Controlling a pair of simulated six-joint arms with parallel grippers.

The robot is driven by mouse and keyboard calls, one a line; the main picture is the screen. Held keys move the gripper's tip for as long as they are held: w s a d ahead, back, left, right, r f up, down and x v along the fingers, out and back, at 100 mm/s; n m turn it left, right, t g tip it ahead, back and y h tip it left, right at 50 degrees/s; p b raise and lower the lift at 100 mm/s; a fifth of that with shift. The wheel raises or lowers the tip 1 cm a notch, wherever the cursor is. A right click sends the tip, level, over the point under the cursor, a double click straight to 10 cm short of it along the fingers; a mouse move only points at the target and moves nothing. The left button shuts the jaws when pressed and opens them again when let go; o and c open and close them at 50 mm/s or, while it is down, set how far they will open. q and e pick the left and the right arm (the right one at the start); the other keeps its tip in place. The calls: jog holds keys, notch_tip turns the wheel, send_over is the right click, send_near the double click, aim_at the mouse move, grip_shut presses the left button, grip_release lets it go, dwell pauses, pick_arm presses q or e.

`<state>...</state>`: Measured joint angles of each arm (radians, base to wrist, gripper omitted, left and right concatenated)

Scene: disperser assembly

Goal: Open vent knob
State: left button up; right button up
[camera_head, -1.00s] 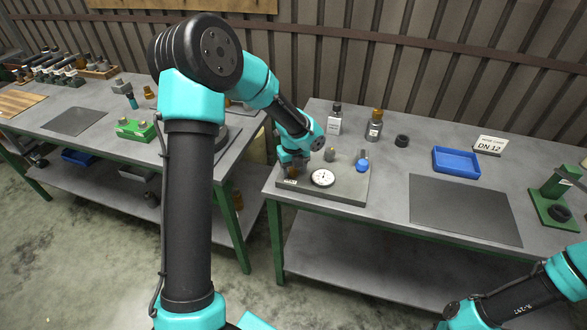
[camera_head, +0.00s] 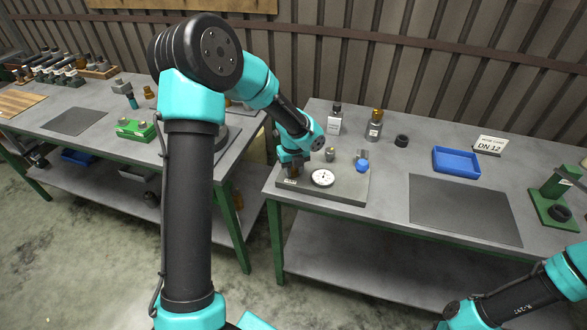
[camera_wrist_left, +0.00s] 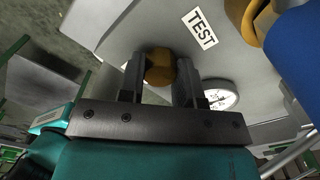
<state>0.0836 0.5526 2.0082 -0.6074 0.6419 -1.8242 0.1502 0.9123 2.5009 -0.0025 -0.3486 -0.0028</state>
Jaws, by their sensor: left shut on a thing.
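My left gripper (camera_head: 292,171) reaches down to the front left corner of the grey test block (camera_head: 345,190). In the left wrist view its two fingers (camera_wrist_left: 160,82) are shut on a brass knob (camera_wrist_left: 159,66). The white label marked TEST (camera_wrist_left: 199,29) is close by. A round white dial gauge (camera_head: 323,178) sits right of the gripper, and also shows in the left wrist view (camera_wrist_left: 221,95). A blue-ended part (camera_head: 362,166) stands at the block's right side. My right gripper is out of view.
A grey bottle (camera_head: 335,120), a brass-topped bottle (camera_head: 375,125) and a black ring (camera_head: 402,141) stand behind the block. A blue tray (camera_head: 456,160) and a dark mat (camera_head: 464,212) lie to the right. A DN 12 sign (camera_head: 490,146) stands behind the tray.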

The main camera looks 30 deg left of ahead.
pick_arm(q)
jog(key=shift+n, duration=0.4)
jog(key=n, duration=1)
jog(key=shift+n, duration=0.3)
jog(key=n, duration=0.5)
jog(key=shift+n, duration=0.3)
jog(key=n, duration=0.4)
jog(key=shift+n, duration=0.3)
jog(key=o, duration=0.9)
